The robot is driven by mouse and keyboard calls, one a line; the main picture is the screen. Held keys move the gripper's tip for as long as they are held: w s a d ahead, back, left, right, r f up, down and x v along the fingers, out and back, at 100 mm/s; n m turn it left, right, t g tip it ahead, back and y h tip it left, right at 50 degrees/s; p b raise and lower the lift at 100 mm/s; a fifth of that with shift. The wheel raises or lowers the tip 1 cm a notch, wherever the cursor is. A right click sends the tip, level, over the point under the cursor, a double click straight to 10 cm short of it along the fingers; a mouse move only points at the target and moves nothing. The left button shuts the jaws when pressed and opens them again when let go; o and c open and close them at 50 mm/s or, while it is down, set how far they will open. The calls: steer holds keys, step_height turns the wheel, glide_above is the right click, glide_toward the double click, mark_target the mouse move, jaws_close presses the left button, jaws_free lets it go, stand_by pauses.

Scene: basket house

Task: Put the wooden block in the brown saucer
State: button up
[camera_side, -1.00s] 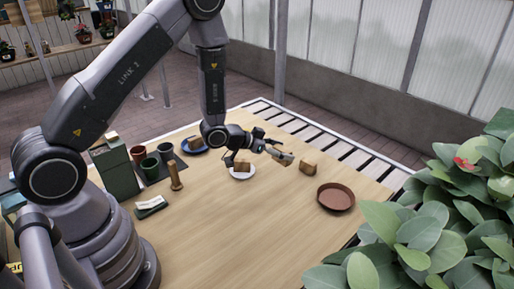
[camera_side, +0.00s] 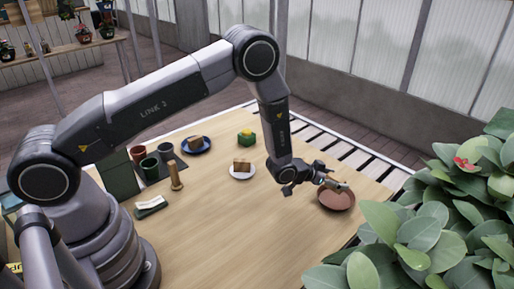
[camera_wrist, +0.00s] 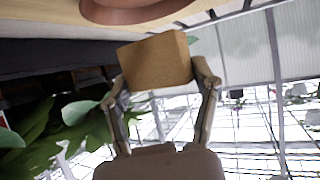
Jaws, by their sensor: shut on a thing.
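The wooden block (camera_wrist: 155,60) is held between the two fingertips of my gripper (camera_wrist: 163,92) in the wrist view. The block is hard to make out there, largely hidden by the fingers. The saucer is a round, shallow, reddish-brown dish on the right part of the table. Its rim also shows at the top of the wrist view (camera_wrist: 135,13), beyond the block. I cannot tell the exact height of the block over the saucer.
A white saucer (camera_side: 232,175) and a blue saucer (camera_side: 205,149) each bear a brown block. Cups, a peg and a white item are at the left. Leafy plants (camera_side: 440,225) crowd the right. The front table is clear.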

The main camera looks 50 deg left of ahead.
mark_target(331, 189)
steer(key=shift+w+d+f, duration=0.15)
steer(key=shift+w+f, duration=0.35)
steer(key=shift+f, duration=0.15)
steer(key=shift+w+f, duration=0.15)
steer(key=shift+f, duration=0.75)
steer(key=shift+w+f, duration=0.1)
steer(key=shift+f, duration=0.8)
steer(key=shift+f, duration=0.15)
steer(key=o, duration=0.9)
